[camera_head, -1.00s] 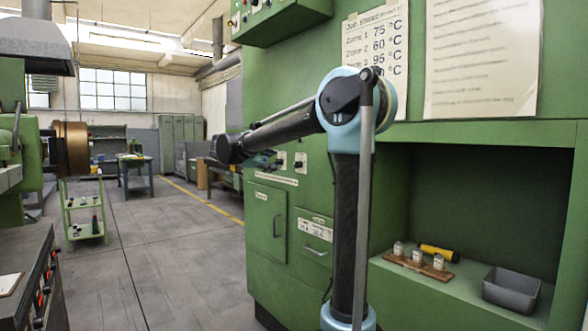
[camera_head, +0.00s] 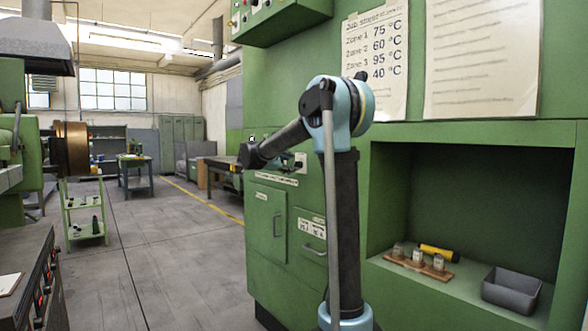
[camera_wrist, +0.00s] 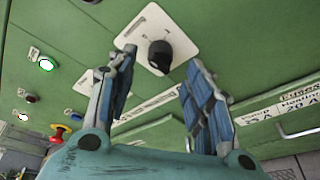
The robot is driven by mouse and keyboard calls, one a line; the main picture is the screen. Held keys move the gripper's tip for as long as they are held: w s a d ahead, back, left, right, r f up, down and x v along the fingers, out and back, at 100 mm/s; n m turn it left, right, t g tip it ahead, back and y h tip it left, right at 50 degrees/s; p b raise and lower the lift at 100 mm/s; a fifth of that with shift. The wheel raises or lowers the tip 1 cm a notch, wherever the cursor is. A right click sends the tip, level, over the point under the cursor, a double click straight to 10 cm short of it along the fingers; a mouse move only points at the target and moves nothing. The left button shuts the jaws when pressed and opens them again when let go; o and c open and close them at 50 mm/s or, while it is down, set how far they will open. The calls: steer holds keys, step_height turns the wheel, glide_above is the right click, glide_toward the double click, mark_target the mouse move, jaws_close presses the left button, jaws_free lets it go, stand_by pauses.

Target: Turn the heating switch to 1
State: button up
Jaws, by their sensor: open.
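A black rotary switch (camera_wrist: 160,56) on a white square plate (camera_wrist: 143,22) is on the green panel in the wrist view. Its setting and any markings are too small to tell, and I cannot tell whether it is the heating switch. My gripper (camera_wrist: 161,62) is open, its blue-padded fingers pointing toward the panel on either side of the switch in the picture. No contact shows, and the gap to the switch is unclear. In the head view my gripper (camera_head: 287,165) is at the panel, partly hidden by my arm. One switch plate (camera_head: 300,160) shows just right of it.
The wrist view shows a lit green lamp (camera_wrist: 47,64), a white lamp (camera_wrist: 23,117) and a red button (camera_wrist: 58,131) at left. A label strip (camera_wrist: 152,103) is partly covered by my fingers. Small bottles on a wooden rack (camera_head: 418,264) and a grey bin (camera_head: 511,289) stand in the alcove.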

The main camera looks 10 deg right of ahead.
mark_target(295, 164)
steer(key=shift+x, duration=2.05)
steer(key=c, duration=1)
